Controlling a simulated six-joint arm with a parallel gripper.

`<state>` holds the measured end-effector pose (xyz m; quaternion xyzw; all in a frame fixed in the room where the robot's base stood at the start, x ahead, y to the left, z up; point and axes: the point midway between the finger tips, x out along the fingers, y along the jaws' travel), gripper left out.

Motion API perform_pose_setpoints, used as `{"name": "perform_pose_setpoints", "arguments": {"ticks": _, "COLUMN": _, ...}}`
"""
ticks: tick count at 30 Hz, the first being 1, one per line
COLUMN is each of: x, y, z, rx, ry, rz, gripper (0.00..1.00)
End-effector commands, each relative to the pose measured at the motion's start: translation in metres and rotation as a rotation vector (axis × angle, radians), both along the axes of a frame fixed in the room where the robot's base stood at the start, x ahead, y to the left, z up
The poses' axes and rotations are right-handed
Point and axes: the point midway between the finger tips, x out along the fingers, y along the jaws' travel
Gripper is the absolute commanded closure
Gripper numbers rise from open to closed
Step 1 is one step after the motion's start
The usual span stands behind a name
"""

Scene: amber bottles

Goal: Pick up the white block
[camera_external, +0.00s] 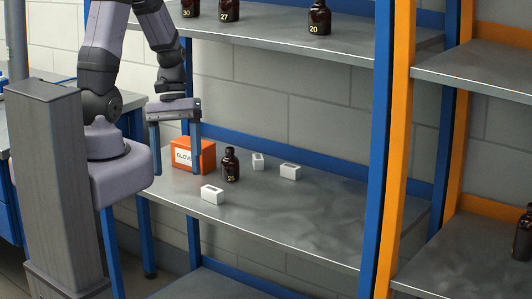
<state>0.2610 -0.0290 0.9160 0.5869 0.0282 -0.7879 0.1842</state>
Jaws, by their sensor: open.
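Three small white blocks rest on the grey middle shelf (300,225). One white block (212,194) lies near the shelf's front edge. Each seems to have a darker recess or mark on top. My gripper (176,165) points down at the left end of this shelf, by the orange box. Its two fingers are wide apart, and I see no block between them. It is up and left of the nearest block.
An amber bottle (230,165) marked 25 stands among the blocks. An orange glove box (190,155) is beside my gripper. Bottles, including one marked 20 (319,18), stand on the upper shelf (340,40). Blue posts (380,130) frame the rack. The shelf's right half is clear.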

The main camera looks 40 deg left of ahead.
Motion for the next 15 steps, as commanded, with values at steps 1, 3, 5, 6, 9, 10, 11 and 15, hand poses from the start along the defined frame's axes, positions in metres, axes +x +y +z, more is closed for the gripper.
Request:
{"name": "perform_pose_setpoints", "arguments": {"ticks": 1, "x": -0.002, "y": -0.006, "z": -0.001, "rx": -0.053, "ry": 0.064, "rz": 0.072, "gripper": 0.28}}
{"name": "perform_pose_setpoints", "arguments": {"ticks": 3, "x": 0.000, "y": -0.017, "z": -0.004, "rx": -0.134, "ry": 0.138, "rz": 0.174, "gripper": 0.28}}
{"name": "perform_pose_setpoints", "arguments": {"ticks": 5, "x": 0.004, "y": -0.026, "z": -0.006, "rx": -0.206, "ry": 0.195, "rz": 0.264, "gripper": 0.28}}
{"name": "perform_pose_setpoints", "arguments": {"ticks": 6, "x": 0.008, "y": -0.032, "z": -0.007, "rx": -0.256, "ry": 0.231, "rz": 0.325, "gripper": 0.28}}
{"name": "perform_pose_setpoints", "arguments": {"ticks": 9, "x": 0.021, "y": -0.045, "z": -0.009, "rx": -0.381, "ry": 0.309, "rz": 0.478, "gripper": 0.28}}
{"name": "perform_pose_setpoints", "arguments": {"ticks": 10, "x": 0.027, "y": -0.048, "z": -0.010, "rx": -0.420, "ry": 0.330, "rz": 0.524, "gripper": 0.28}}
{"name": "perform_pose_setpoints", "arguments": {"ticks": 11, "x": 0.032, "y": -0.050, "z": -0.011, "rx": -0.459, "ry": 0.350, "rz": 0.574, "gripper": 0.28}}
{"name": "perform_pose_setpoints", "arguments": {"ticks": 15, "x": 0.063, "y": -0.054, "z": -0.018, "rx": -0.641, "ry": 0.416, "rz": 0.801, "gripper": 0.28}}
